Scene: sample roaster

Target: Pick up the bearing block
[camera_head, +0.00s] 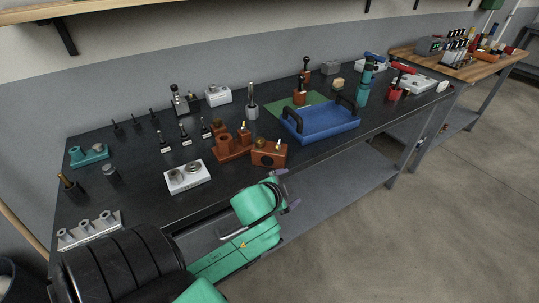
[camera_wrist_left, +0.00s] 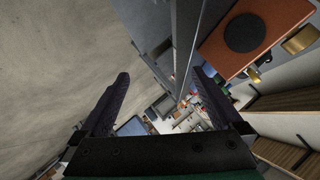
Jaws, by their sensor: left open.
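The bearing block, which I take to be the orange-brown block (camera_head: 268,155) with a dark round bore and brass fittings on top, stands at the table's front edge. In the left wrist view the block (camera_wrist_left: 227,52) shows at the upper right, beyond the right-hand finger, with its dark bore and brass part visible. My left gripper (camera_head: 287,189) is open and empty, in front of the table edge and just below and right of the block. In the left wrist view the two dark fingers (camera_wrist_left: 162,85) are spread wide with nothing between them. My right gripper is not in view.
An orange-brown stepped fixture (camera_head: 232,150) stands close behind and left of the block. A blue tray (camera_head: 325,128) with black handles lies to the right. A white plate with two round metal pieces (camera_head: 187,178) is to the left. A grey lower shelf (camera_head: 340,185) runs beneath the tabletop.

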